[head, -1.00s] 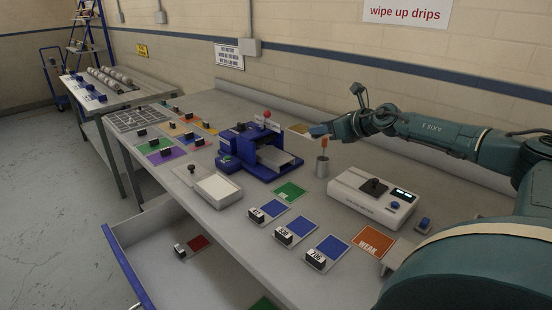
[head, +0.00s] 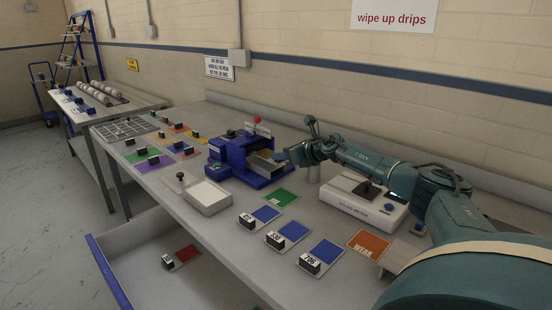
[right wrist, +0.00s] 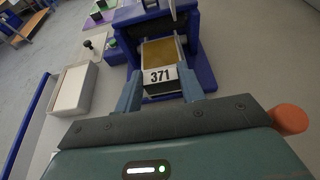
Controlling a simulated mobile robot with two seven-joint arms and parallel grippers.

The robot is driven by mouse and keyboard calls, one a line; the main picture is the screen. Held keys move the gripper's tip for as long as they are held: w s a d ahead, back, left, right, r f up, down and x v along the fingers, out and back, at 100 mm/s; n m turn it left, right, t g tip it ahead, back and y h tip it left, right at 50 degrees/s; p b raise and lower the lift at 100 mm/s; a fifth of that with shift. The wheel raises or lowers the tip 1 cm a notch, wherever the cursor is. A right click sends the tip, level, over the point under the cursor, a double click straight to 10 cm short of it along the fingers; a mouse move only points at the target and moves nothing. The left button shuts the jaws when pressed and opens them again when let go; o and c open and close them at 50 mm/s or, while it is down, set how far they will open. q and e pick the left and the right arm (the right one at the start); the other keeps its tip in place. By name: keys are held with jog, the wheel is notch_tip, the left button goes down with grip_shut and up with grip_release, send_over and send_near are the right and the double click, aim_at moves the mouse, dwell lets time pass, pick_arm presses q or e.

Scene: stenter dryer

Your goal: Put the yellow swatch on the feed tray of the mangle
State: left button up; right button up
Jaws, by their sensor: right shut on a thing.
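The yellow swatch (right wrist: 166,52) shows in the right wrist view as a mustard sheet with a block labelled 371 (right wrist: 160,77) at its near end. My right gripper (right wrist: 161,90) is shut on this block; it also shows in the head view (head: 284,157). The swatch lies over the feed side of the blue mangle (head: 228,152), pointing toward its rollers. The grey feed tray (head: 270,169) is partly hidden under it. I cannot tell whether the swatch touches the tray. My left gripper is not in view.
A white tray (head: 207,195) stands left of the mangle. Green (head: 280,199) and blue swatches (head: 287,231) lie in front, with an orange one marked WEAK (head: 368,244). A white meter (head: 365,204) stands to the right. A drawer (head: 170,276) is open below.

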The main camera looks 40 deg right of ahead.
jog(key=shift+f+b+x, duration=0.25)
jog(key=shift+b+x, duration=0.1)
jog(key=shift+x, duration=0.75)
jog(key=shift+f+b+x, duration=0.2)
jog(key=shift+b+x, duration=0.1)
jog(key=shift+x, duration=0.75)
jog(key=shift+s+d, duration=0.1)
jog(key=shift+s, duration=0.1)
jog(key=shift+f, duration=0.15)
jog(key=o, duration=1.1)
jog(key=shift+s+r, duration=0.1)
jog(key=shift+r, duration=0.15)
jog(key=p+v, duration=0.1)
jog(key=v, duration=1)
jog(key=shift+s, duration=0.35)
